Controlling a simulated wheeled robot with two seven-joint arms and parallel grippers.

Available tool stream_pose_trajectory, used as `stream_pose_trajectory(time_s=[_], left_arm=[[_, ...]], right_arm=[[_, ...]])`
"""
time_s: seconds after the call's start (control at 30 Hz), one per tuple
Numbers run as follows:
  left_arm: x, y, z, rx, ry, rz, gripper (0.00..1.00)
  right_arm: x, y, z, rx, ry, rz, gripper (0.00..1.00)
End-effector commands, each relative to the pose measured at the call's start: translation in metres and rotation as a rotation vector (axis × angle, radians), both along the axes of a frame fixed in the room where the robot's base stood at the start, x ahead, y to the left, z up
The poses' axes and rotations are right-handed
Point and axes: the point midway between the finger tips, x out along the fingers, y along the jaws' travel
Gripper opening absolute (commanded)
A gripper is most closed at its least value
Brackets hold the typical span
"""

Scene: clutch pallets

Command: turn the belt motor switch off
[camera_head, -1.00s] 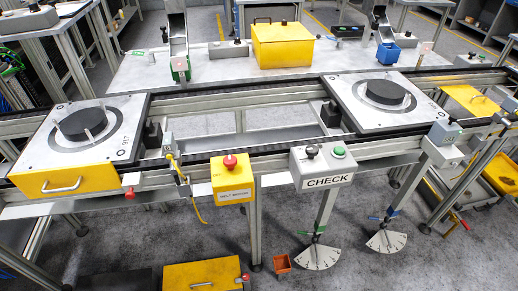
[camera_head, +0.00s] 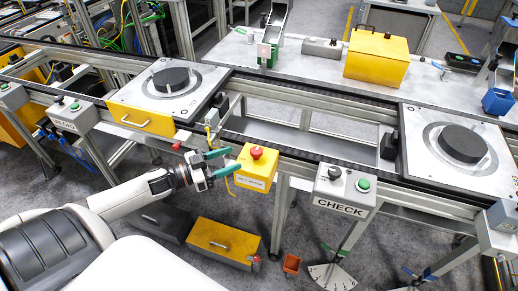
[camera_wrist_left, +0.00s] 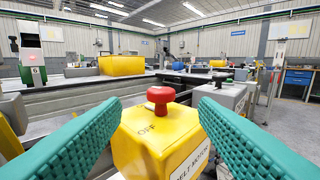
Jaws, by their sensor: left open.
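In the left wrist view the box (camera_wrist_left: 150,145) is close and centred, with "OFF" and a "BELT MOTOR" label readable. Its red button (camera_wrist_left: 161,96) stands upright on a short stem. My left gripper (camera_head: 234,160) is open, its green fingers just left of the box. In the left wrist view the button shows between the fingertips (camera_wrist_left: 160,106); contact cannot be told. My right gripper is not in view.
A grey CHECK box (camera_head: 345,190) with black and green buttons stands right of the switch. Pallets with dark discs sit on the conveyor at left (camera_head: 168,90) and right (camera_head: 455,150).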

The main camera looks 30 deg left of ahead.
Motion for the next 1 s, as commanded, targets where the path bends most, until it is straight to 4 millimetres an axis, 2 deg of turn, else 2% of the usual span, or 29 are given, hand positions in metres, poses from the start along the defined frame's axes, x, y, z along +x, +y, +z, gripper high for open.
stream_pose_trajectory(time_s=[0.2, 0.43, 0.6, 0.87, 0.9, 1.0], left_arm=[[0.038, -0.023, 0.004, -0.002, -0.005, 0.002, 0.55], [0.067, -0.04, 0.002, -0.001, -0.001, 0.004, 0.55], [0.075, -0.046, 0.0, 0.0, 0.0, 0.003, 0.55], [0.076, -0.046, -0.001, 0.001, 0.0, 0.003, 0.55], [0.076, -0.046, -0.001, 0.001, 0.001, 0.003, 0.53], [0.076, -0.046, 0.0, 0.001, 0.001, 0.003, 0.37]], right_arm=[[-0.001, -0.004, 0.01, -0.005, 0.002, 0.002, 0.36], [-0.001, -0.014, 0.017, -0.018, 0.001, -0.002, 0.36], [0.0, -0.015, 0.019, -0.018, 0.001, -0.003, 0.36], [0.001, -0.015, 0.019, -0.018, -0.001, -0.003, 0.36], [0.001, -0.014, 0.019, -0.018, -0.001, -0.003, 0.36], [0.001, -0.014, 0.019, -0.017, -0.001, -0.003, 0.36]])
